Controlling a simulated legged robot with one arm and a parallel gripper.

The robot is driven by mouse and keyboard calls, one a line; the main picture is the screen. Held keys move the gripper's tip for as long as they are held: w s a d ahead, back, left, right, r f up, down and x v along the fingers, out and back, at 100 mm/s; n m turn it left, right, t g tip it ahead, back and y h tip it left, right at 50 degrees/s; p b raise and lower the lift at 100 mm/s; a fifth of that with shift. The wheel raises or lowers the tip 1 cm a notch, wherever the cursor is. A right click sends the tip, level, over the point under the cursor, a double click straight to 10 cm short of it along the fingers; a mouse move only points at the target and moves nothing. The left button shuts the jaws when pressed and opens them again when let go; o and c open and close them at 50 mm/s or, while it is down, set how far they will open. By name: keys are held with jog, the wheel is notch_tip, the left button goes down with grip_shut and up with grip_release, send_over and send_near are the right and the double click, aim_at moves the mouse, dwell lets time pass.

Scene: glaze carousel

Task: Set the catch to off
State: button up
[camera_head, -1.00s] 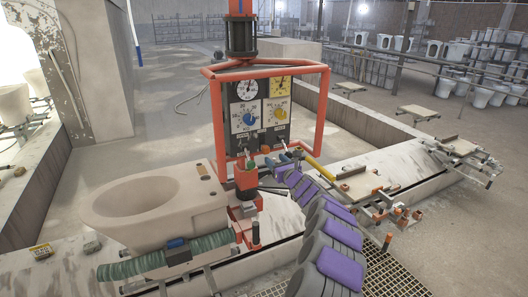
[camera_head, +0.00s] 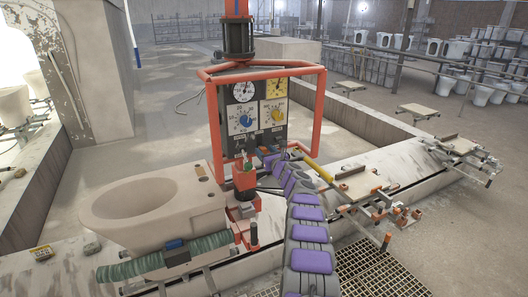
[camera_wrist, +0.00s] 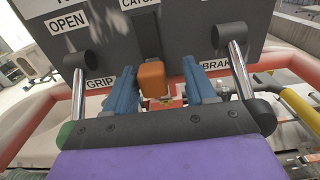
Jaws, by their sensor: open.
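The catch is a dark lever with an orange block-shaped end (camera_wrist: 152,78), hanging from the panel under a partly cut-off label that begins "CATC". My gripper (camera_wrist: 158,68) is open, with one blue finger on each side of the orange end. I cannot tell whether either finger touches it. In the head view my gripper (camera_head: 271,154) is at the lower edge of the dark control panel (camera_head: 253,130), and my arm largely hides the catch. The catch's "off" marking is not readable in these frames.
Silver levers marked GRIP (camera_wrist: 78,95) and BRAKE (camera_wrist: 240,70) flank the catch closely. A red tube frame (camera_head: 319,110) surrounds the panel. A beige toilet bowl (camera_head: 100,228) stands left. A yellow bar (camera_head: 318,170) is close on the right.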

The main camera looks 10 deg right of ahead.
jog(key=shift+w+a, duration=0.15)
jog(key=shift+w, duration=0.1)
jog(key=shift+a, duration=0.55)
jog(key=shift+d, duration=0.3)
jog(key=c, duration=0.4)
grip_shut()
